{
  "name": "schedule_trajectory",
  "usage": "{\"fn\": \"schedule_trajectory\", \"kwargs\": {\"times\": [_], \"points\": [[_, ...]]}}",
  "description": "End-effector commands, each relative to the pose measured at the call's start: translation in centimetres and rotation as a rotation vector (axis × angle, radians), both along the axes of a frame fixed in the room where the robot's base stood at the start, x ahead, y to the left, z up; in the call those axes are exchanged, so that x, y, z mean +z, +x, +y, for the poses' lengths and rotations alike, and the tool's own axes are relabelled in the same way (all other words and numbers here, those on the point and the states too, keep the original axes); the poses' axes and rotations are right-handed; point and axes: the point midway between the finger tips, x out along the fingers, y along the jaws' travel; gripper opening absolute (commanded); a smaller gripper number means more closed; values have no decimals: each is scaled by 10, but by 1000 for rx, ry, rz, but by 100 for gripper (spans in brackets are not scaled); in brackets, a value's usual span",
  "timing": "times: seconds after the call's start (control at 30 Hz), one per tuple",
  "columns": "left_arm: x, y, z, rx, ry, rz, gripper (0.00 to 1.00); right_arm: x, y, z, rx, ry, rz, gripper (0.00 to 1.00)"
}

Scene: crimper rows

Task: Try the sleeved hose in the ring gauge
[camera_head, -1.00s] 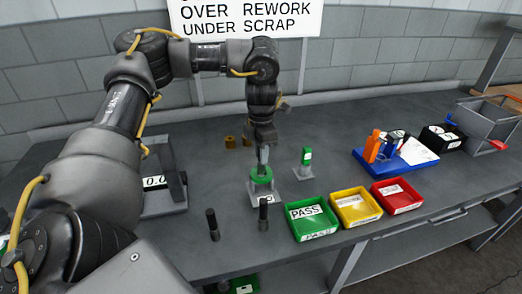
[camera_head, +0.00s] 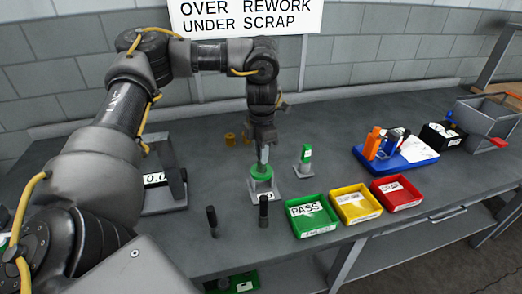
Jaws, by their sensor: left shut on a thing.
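My left gripper (camera_head: 262,146) points down over the green ring gauge (camera_head: 261,172), near the middle of the bench. It is shut on the sleeved hose, a small pale piece that I barely see between the fingers and the ring. The hose's lower end is hidden, so I cannot tell how far it sits in the ring. The ring is above a small pale base plate with a label. My right gripper is not in view.
Green PASS (camera_head: 312,216), yellow (camera_head: 356,206) and red (camera_head: 398,193) bins line the front edge. Two dark posts (camera_head: 212,221) stand left of them. A green-topped stand (camera_head: 305,155) is right of the gauge. A blue tray (camera_head: 384,168) of tools and a grey crate (camera_head: 487,124) are further right.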

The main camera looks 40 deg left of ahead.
Motion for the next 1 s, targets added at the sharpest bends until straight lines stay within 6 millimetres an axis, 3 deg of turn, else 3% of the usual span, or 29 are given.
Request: {"fn": "schedule_trajectory", "kwargs": {"times": [1.0], "points": [[-15, 0, 0, 0, 0, -1, 0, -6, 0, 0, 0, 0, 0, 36]]}}
